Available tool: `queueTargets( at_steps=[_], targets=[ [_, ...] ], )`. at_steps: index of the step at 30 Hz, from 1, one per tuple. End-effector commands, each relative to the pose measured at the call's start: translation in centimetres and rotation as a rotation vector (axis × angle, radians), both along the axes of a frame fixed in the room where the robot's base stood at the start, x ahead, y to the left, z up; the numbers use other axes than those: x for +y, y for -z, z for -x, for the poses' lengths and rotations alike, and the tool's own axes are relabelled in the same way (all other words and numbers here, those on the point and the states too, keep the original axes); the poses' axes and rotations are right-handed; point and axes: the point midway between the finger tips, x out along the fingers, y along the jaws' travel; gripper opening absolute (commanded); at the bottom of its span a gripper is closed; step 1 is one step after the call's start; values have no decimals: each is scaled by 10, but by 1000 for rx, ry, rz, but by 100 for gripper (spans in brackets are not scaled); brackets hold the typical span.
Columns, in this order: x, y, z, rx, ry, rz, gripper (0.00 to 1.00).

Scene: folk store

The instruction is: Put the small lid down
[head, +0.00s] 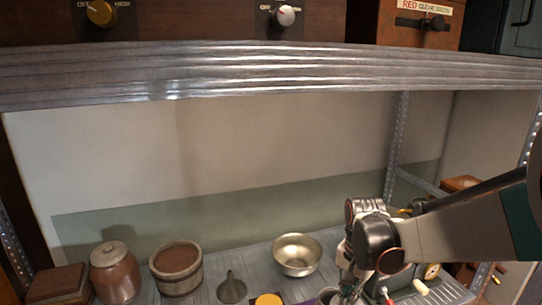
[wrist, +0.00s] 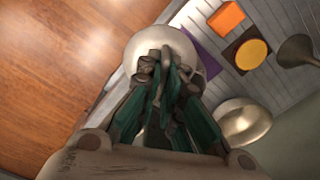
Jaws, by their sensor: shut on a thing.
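My gripper (wrist: 165,62) is shut in the wrist view, with its fingertips at the middle of a pale round thing (wrist: 138,47) that looks like the small lid. The fingers cover much of it, and I cannot tell whether it touches anything below. It appears close to the shelf's front edge. In the head view my gripper (head: 349,290) is low at the bottom edge, right of the metal bowl, and the held part is hard to make out there.
The metal bowl (head: 297,255), funnel (head: 231,289), wooden tub (head: 176,270) and brown jar (head: 115,274) stand on the shelf. A purple mat (wrist: 203,50), orange block (wrist: 227,17) and yellow disc (wrist: 251,54) lie near my gripper. Wooden floor (wrist: 60,70) shows beyond the shelf edge.

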Motion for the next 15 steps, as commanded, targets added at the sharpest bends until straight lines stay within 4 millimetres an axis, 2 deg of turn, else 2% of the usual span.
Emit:
queueTargets(
  at_steps=[1, 3, 9, 15],
  targets=[
    [0, 17, -2, 0, -65, 0, 0],
    [0, 38, -4, 0, -183, 0, 0],
    [-1, 93, -8, 0, -509, 0, 0],
    [-1, 124, -7, 0, -712, 0, 0]
  ],
)
